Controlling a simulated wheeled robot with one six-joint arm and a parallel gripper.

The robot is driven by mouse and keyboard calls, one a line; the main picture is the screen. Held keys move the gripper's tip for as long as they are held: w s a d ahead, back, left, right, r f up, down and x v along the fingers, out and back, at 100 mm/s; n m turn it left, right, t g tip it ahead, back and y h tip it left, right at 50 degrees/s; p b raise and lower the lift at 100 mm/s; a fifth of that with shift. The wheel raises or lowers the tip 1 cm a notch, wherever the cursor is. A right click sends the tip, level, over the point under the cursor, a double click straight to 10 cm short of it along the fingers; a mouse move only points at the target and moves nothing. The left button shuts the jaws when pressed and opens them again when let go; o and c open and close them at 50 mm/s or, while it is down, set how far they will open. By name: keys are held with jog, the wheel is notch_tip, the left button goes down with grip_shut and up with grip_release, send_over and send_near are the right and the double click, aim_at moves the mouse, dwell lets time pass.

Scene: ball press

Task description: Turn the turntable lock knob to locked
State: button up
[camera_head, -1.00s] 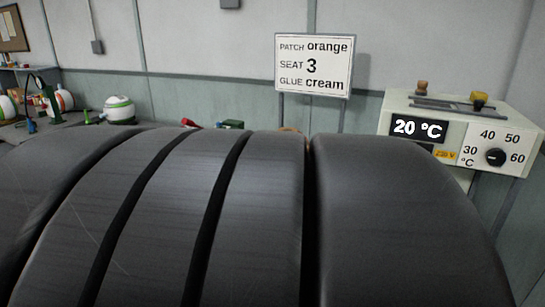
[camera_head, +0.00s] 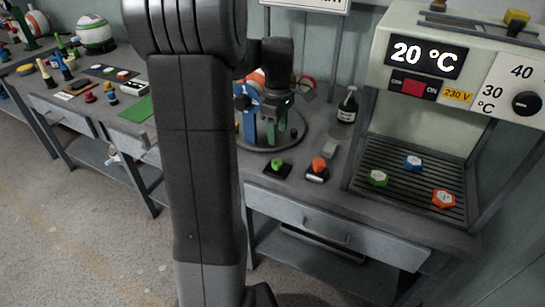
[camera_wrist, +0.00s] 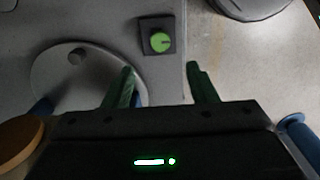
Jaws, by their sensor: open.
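A green knob (camera_head: 277,164) sits on a small black square plate on the bench, in front of the round grey turntable (camera_head: 254,148). In the wrist view the green knob (camera_wrist: 160,42) lies beyond and between my fingertips, apart from them, with a short mark on its top. The turntable (camera_wrist: 50,78) is to its left there. An orange knob (camera_head: 319,165) stands to the right of the green one. Neither knob's lettering is readable. My gripper (camera_wrist: 160,72) is open and empty. In the head view it is above the turntable area, partly hidden by dark arm parts.
A heater box with a 20 °C display (camera_head: 428,55) stands at the right, with several coloured hex pieces on its slatted floor. A dark bottle (camera_head: 348,105) stands behind the knobs. The bench's left part (camera_head: 60,75) holds many small tools and pieces.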

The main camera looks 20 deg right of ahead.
aim_at(277, 161)
notch_tip(277, 161, down, 11)
jog(key=shift+f+b, duration=0.2)
jog(key=shift+b, duration=0.15)
jog(key=c, duration=1)
